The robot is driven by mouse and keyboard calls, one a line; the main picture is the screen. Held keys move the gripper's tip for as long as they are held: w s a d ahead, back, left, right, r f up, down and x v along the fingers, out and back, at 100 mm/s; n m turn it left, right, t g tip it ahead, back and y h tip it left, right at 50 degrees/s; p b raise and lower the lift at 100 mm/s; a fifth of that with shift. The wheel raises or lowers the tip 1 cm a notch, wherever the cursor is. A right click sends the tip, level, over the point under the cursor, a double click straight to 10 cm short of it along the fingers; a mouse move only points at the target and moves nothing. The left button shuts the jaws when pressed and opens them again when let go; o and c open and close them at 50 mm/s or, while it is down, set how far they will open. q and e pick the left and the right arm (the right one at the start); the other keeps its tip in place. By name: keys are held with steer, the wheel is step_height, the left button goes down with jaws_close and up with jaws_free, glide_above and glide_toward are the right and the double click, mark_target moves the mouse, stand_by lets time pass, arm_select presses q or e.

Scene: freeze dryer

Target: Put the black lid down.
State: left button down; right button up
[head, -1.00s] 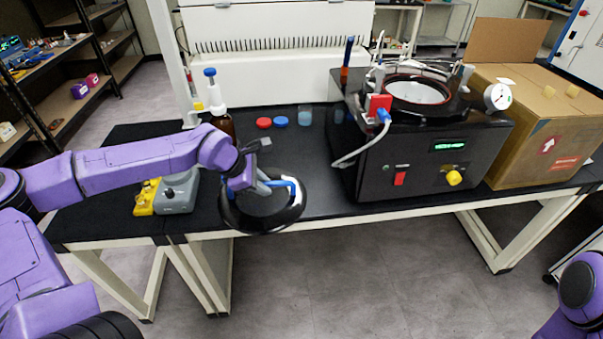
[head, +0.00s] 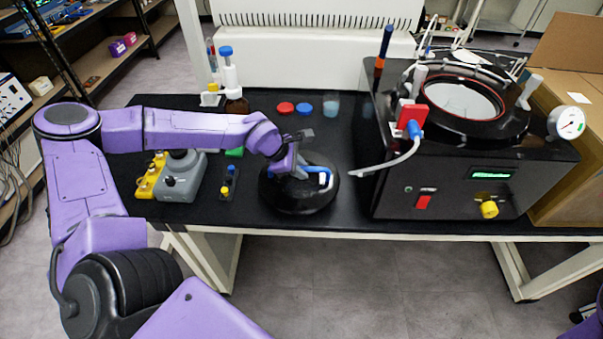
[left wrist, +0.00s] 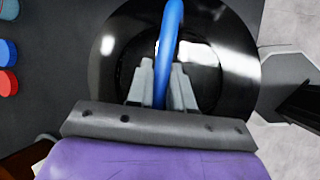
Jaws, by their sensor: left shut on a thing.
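The black lid (head: 291,196) is a round glossy disc with a blue handle (head: 325,178) on top. It is at the front of the black bench, left of the freeze dryer (head: 470,178). My left gripper (head: 303,173) is shut on the blue handle. The left wrist view shows the two grey fingers (left wrist: 163,85) on either side of the handle, with the lid (left wrist: 115,60) below. The lid looks level and at or very near the bench top; I cannot tell whether it touches. The freeze dryer's round chamber (head: 465,98) is uncovered.
A grey and yellow device (head: 182,178) and a small black button box (head: 229,184) stand left of the lid. A brown dispenser bottle (head: 236,103), red cap (head: 285,108), blue cap (head: 304,108) and beaker (head: 331,104) stand behind. A white hose (head: 390,160) reaches towards the lid.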

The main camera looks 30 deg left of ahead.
arm_select(q)
steer(key=w+f, duration=0.1)
steer(key=f, duration=0.1)
steer(key=w+f, duration=0.1)
steer(key=shift+f, duration=0.4)
steer(key=c, duration=1.2)
jaws_free()
steer(key=shift+s+r, duration=0.1)
steer(key=shift+s, duration=0.1)
steer(key=shift+o, duration=0.9)
steer(key=shift+s+r, duration=0.1)
steer(key=shift+s, duration=0.1)
steer(key=shift+w, duration=0.2)
steer(key=p+v, duration=0.2)
steer(key=v, duration=1)
arm_select(e)
steer(key=shift+w+r, duration=0.25)
steer(key=shift+r, duration=0.3)
steer(key=shift+w+r, duration=0.2)
steer(key=shift+r, duration=0.3)
